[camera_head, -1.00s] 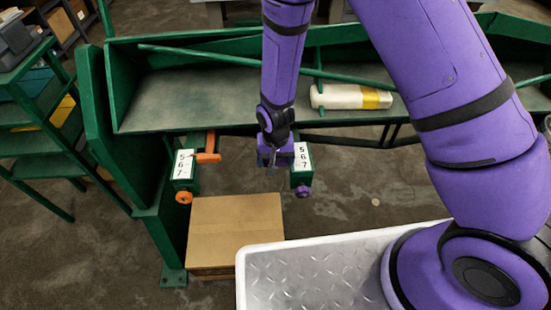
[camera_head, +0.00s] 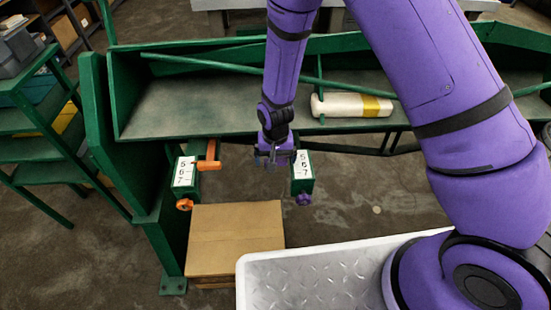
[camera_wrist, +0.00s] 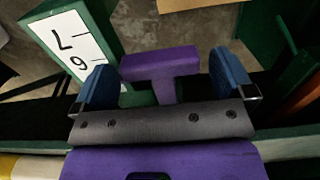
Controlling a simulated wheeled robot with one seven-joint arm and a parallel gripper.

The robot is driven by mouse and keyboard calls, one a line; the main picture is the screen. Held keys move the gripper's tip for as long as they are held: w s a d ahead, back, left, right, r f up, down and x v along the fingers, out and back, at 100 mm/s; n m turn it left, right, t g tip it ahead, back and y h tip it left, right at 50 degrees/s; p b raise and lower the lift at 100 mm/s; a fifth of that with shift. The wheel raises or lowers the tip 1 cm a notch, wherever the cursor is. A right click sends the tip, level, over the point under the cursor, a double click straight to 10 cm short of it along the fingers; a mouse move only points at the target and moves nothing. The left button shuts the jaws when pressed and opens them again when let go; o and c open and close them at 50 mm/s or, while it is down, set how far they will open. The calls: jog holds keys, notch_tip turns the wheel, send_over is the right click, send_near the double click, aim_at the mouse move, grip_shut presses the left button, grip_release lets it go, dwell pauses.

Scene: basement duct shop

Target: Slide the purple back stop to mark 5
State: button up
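The purple back stop (camera_wrist: 160,66) is a T-shaped piece in the wrist view, its crossbar between my gripper's two blue fingers. My gripper (camera_head: 273,163) is open around it; a gap shows at the right finger, and I cannot tell whether the left finger touches. In the head view my gripper largely hides the stop. A white scale card (camera_head: 303,164) marked 5, 6, 7 is right of my gripper. The card also shows in the wrist view (camera_wrist: 68,45), with 7 and 6 readable. Which mark the stop is at is unclear. A purple knob (camera_head: 304,199) sits below the card.
An orange stop (camera_head: 209,163) and orange knob (camera_head: 184,204) belong to a similar scale (camera_head: 184,171) at left. A cardboard box (camera_head: 235,238) stands below. The green bench (camera_head: 200,105) rises behind, holding a white roll (camera_head: 348,105). Floor is clear at right.

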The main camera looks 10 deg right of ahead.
notch_tip(320, 180, up, 11)
dwell(0.7)
jog(key=shift+f, duration=0.1)
jog(key=s+d+r+t, duration=0.1)
jog(key=d+r, duration=0.3)
jog(key=r, duration=0.4)
jog(key=s+d+r+y, duration=0.1)
jog(key=s+d+r, duration=0.1)
jog(key=d+r, duration=0.4)
jog(key=s+d+r+t, duration=0.1)
jog(key=d+r, duration=0.2)
jog(key=r, duration=0.6)
jog(key=s+d+r+t, duration=0.1)
jog(key=s+d+r, duration=0.2)
jog(key=s, duration=0.3)
jog(key=s+d+r+t, duration=0.1)
jog(key=s+d+r, duration=0.3)
jog(key=s+r, duration=0.1)
jog(key=s+d+r+t+h, duration=0.1)
jog(key=s+d+r, duration=0.3)
jog(key=s, duration=0.3)
jog(key=shift+s+d, duration=0.15)
jog(key=shift+s, duration=0.15)
